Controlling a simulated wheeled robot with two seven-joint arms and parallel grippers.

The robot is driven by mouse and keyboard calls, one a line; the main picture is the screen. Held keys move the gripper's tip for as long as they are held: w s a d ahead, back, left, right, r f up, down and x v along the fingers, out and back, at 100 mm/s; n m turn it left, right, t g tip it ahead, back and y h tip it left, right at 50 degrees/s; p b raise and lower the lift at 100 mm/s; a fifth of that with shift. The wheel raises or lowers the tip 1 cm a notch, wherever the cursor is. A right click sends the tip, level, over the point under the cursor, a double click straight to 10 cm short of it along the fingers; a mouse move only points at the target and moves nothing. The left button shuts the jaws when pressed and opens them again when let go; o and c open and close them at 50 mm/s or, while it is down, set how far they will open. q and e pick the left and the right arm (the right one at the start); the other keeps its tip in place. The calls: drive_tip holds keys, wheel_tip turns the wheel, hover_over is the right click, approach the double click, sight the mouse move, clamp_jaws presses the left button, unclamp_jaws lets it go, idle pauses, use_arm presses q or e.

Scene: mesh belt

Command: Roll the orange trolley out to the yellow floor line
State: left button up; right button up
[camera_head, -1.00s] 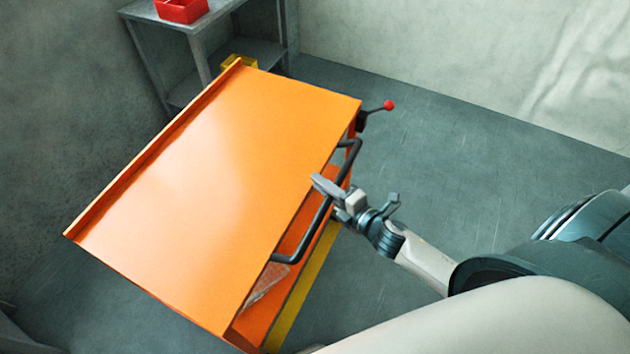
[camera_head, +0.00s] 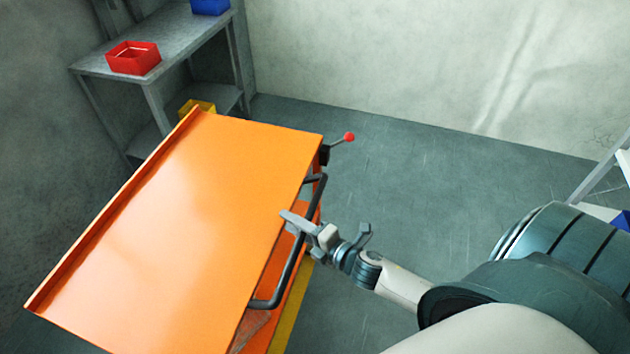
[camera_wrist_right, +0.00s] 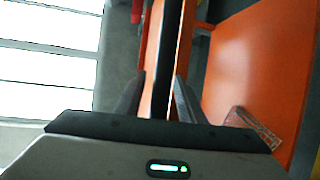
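The orange trolley (camera_head: 180,230) fills the left of the head view. Its black bar handle (camera_head: 284,272) runs along its right side. A lever with a red knob (camera_head: 349,137) sticks out at its far right corner. My right gripper (camera_head: 308,226) is at the handle. In the right wrist view the dark handle bar (camera_wrist_right: 168,50) passes between its two fingers, with a gap showing on the left side, so it looks open around the bar. The yellow floor line (camera_head: 292,308) shows as a strip close along the trolley's handle side. My left gripper is out of view.
A grey shelf (camera_head: 185,40) stands behind the trolley with a red bin (camera_head: 133,58), a blue bin (camera_head: 210,5) and a yellow bin (camera_head: 197,107). Walls close off the left and back. The grey floor (camera_head: 410,170) right of the trolley is clear. A pale frame stands at the far right edge.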

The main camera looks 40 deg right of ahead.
drive_tip(key=b+v, duration=0.5)
drive_tip(key=v, duration=1.2)
drive_tip(key=shift+s+d, duration=0.1)
idle(0.4)
drive_tip(key=s+d+f+m+g+h, duration=0.1)
drive_tip(key=s+d+f+m+g, duration=0.15)
drive_tip(key=f, duration=0.85)
drive_tip(key=s+d+f+m+g+h, duration=0.15)
drive_tip(key=f+m, duration=0.25)
drive_tip(key=f, duration=0.7)
drive_tip(key=s+d+f+m+g+h, duration=0.2)
drive_tip(key=s+f+m, duration=0.15)
drive_tip(key=f, duration=0.75)
drive_tip(key=s+a+f+m+g, duration=0.4)
drive_tip(key=s+a+f, duration=0.1)
drive_tip(key=s+f, duration=0.6)
drive_tip(key=s+a+f+m+g, duration=0.4)
drive_tip(key=s+a+f+m, duration=0.1)
drive_tip(key=s+f, duration=0.6)
drive_tip(key=shift+s+a+f, duration=0.25)
drive_tip(key=shift+a+f, duration=0.35)
drive_tip(key=shift+f, duration=0.3)
